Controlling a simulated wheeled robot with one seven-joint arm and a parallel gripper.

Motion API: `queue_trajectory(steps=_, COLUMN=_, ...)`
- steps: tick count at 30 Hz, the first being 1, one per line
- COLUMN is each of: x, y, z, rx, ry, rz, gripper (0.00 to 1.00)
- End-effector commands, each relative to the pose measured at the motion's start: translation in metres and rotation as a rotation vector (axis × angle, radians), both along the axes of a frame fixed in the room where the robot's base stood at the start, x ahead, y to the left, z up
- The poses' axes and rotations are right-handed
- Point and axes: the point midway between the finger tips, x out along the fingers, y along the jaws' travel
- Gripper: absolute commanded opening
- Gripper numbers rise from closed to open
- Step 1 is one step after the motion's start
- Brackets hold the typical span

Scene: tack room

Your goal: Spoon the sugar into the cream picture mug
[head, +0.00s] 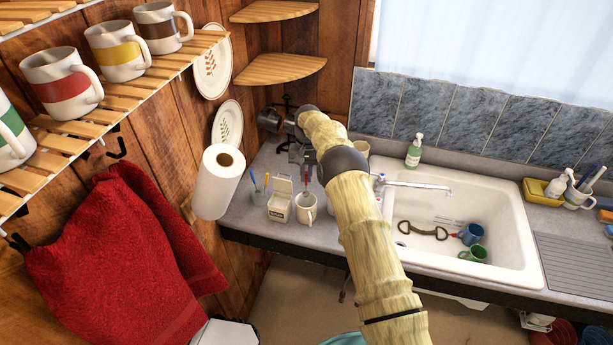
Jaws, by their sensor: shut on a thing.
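A cream mug (306,208) stands on the grey counter, left of the sink; its picture is too small to make out. A white box with dark lettering and an open lid (280,207) stands just left of it and looks like the sugar box; its contents are hidden. My gripper (308,168) points down above the mug. It is shut on a thin upright thing with a reddish part, which looks like the spoon. The spoon's lower end is small and hard to see, so I cannot tell whether it holds sugar or reaches inside the mug.
A small pot with colored sticks (259,194) and a paper towel roll (217,182) stand to the left. A cream vessel (361,148) is partly behind my arm. The white sink (470,205) on the right holds a blue and a green mug. Striped mugs fill the upper-left shelf.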

Motion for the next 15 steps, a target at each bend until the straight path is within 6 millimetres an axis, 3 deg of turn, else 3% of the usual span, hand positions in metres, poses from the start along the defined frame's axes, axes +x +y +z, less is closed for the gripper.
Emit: queue_trajectory(steps=15, x=0.0008, y=0.0001, z=0.005, rx=-0.001, ry=0.019, rz=0.001, gripper=0.0)
